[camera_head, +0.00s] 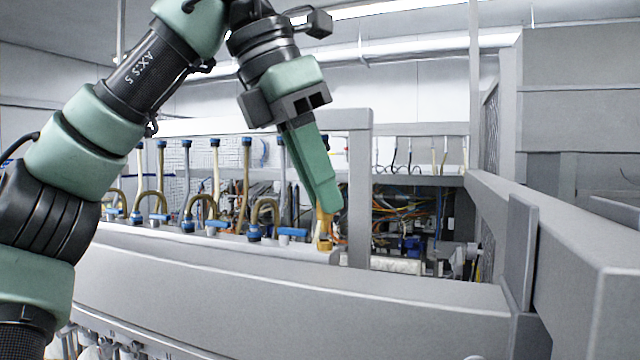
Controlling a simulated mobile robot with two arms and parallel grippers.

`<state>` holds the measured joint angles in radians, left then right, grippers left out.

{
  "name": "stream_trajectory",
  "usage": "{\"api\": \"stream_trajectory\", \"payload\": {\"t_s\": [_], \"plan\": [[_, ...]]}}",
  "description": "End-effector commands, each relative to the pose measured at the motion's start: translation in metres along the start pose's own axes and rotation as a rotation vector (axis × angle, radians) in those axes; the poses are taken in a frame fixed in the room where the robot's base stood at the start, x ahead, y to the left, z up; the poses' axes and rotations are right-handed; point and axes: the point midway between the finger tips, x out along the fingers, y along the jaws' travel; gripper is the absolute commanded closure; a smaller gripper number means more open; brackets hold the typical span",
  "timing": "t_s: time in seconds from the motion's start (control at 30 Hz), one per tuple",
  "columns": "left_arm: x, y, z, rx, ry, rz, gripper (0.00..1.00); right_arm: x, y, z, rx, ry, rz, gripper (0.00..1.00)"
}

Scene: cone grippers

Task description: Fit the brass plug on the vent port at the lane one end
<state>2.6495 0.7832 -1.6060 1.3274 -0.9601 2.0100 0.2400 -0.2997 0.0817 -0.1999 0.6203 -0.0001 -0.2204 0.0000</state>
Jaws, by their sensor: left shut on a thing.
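My left gripper (328,208) reaches down from the upper left with long green fingers. It is shut on the brass plug (324,226), a small yellow-gold piece held at the fingertips. The plug is at the right end of the row of pipes and blue valves, just at the grey ledge (300,250). A brass fitting (324,244) shows right below the plug; I cannot tell whether it is part of the plug or the vent port, or whether the two touch. My right gripper is not in view.
Several upright pipes with blue caps (246,142) and blue-handled valves (254,232) stand left of the gripper. A grey upright post (358,200) is close on the right. A wide grey beam (300,295) runs across the front. Cables and wiring (410,215) fill the space behind.

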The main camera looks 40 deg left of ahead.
Motion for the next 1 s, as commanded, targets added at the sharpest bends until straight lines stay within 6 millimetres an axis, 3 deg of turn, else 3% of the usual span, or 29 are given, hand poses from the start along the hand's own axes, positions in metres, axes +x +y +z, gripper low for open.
{"api": "stream_trajectory", "payload": {"t_s": [1.0], "plan": [[0.012,0.000,-0.005,0.000,0.001,0.000,1.00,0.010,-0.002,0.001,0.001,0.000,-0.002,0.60]]}}
